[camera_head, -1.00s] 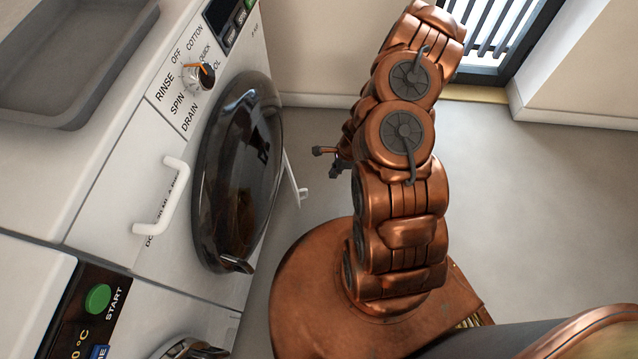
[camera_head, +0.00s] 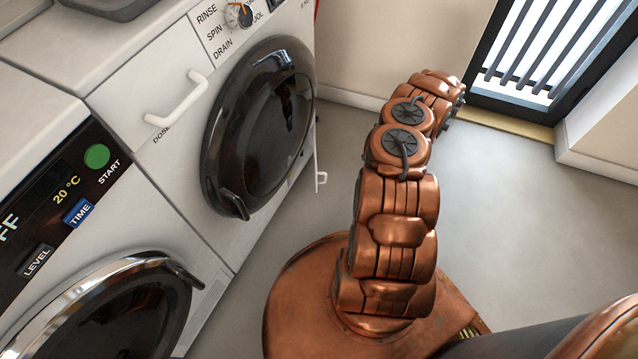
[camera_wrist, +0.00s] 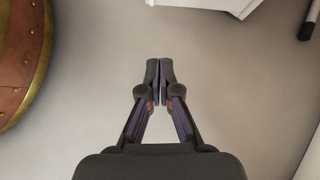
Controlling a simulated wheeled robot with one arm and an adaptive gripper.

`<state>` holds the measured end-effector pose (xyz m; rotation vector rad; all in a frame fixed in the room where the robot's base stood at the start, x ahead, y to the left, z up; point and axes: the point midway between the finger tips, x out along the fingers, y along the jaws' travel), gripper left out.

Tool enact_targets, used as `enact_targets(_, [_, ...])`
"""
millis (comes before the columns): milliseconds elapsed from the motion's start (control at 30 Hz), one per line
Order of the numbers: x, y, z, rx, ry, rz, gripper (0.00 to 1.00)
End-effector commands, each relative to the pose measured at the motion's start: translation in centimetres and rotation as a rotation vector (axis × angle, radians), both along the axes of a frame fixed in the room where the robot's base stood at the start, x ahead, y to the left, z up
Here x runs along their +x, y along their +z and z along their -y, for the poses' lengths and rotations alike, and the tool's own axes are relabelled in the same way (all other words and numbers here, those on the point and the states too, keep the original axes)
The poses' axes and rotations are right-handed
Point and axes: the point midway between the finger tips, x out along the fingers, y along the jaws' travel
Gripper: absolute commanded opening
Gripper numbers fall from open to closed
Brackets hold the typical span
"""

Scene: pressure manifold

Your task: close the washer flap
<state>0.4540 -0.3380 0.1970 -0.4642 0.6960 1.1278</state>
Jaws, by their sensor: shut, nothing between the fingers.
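The washer (camera_head: 185,150) with RINSE, SPIN and DRAIN labels stands left of my arm in the head view, its round dark door closed against the front. A thin white flap (camera_head: 317,160) sticks out from its far lower front edge, seen nearly edge-on, with a small white handle at its end. It looks open. My gripper (camera_wrist: 160,70) is shut and empty over bare floor in the wrist view. In the head view the gripper is hidden behind my arm. I cannot tell its exact distance from the flap.
A second machine (camera_head: 65,195) with a START button and chrome-rimmed door stands nearer at left. A white edge (camera_wrist: 205,5) shows at the top of the wrist view, with a dark-tipped rod (camera_wrist: 307,25) at top right. Floor (camera_head: 500,220) right of my arm is clear.

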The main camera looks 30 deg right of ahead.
Motion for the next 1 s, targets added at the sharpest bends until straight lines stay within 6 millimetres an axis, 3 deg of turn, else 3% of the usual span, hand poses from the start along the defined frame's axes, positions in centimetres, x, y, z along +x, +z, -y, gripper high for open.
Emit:
enact_targets(167, [-0.1, 0.2, 0.5, 0.041, 0.039, 0.021, 0.00])
enact_targets(367, [0.7, 0.0, -0.9, 0.057, 0.068, 0.027, 0.00])
enact_targets(933, [3.0, -6.4, -8.0, 0.056, 0.078, 0.024, 0.00])
enact_targets(1000, [3.4, -6.3, -8.7, 0.055, 0.078, 0.027, 0.00])
